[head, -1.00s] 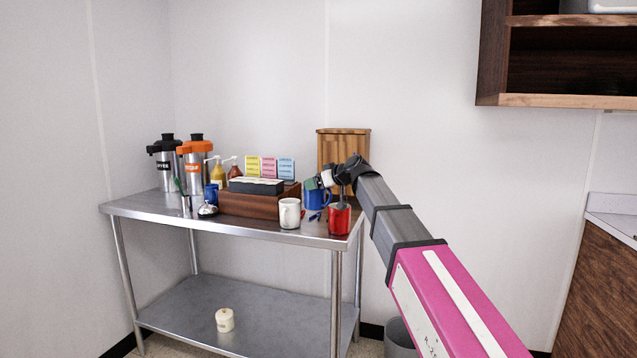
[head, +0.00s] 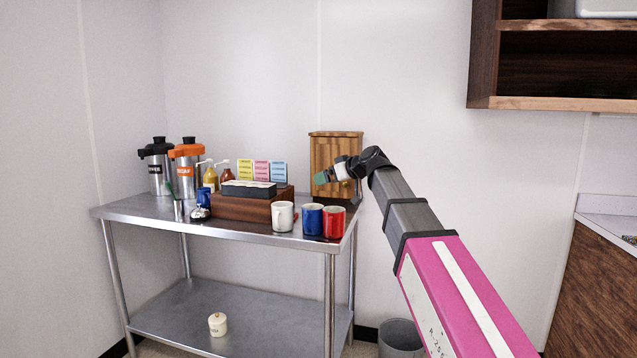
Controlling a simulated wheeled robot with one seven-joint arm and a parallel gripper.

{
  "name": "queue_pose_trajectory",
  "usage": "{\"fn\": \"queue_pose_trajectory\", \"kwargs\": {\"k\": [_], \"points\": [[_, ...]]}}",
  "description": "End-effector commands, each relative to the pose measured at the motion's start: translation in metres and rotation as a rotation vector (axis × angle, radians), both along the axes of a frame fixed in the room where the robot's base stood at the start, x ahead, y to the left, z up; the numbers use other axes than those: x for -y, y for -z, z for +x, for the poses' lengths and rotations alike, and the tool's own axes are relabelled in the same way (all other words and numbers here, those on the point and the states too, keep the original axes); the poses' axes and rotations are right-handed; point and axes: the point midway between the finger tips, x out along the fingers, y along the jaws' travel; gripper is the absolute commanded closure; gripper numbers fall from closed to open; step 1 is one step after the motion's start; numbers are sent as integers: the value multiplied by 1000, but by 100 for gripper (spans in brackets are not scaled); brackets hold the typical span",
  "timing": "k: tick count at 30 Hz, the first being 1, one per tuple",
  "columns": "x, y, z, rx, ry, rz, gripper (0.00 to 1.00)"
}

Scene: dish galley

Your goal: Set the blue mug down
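The blue mug (head: 312,220) stands upright on the steel table (head: 150,208), near its front right. It is between a white mug (head: 283,216) on its left and a red mug (head: 334,222) on its right, very close to the red one. My gripper (head: 322,178) is above and behind the mugs, in front of the wooden box, clear of the blue mug. Its fingers are small and seen from the side, so I cannot tell how far apart they are.
A wooden box (head: 336,160) stands at the table's back right. A brown condiment organizer (head: 245,207) with packets and two coffee airpots (head: 187,165) fill the left and middle. A lidded jar (head: 217,324) sits on the lower shelf. A bin (head: 400,338) stands on the floor.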

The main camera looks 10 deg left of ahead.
Motion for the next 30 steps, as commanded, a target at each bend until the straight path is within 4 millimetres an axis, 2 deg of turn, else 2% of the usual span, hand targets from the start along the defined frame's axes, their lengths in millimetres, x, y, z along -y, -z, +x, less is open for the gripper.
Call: {"fn": "queue_pose_trajectory", "kwargs": {"k": [3, 6, 14, 17, 20, 23, 30], "points": [[15, -6, -8, 0, 1, 0, 0], [22, -10, -12, 0, 1, 0, 0], [27, -12, -14, 0, 0, -1, 0], [29, -6, -13, -10, 6, -6, 0], [40, 19, -10, -49, 32, -28, 0], [58, 62, -7, -121, 83, -65, 0], [118, 182, -10, -331, 241, -178, 0]]}}
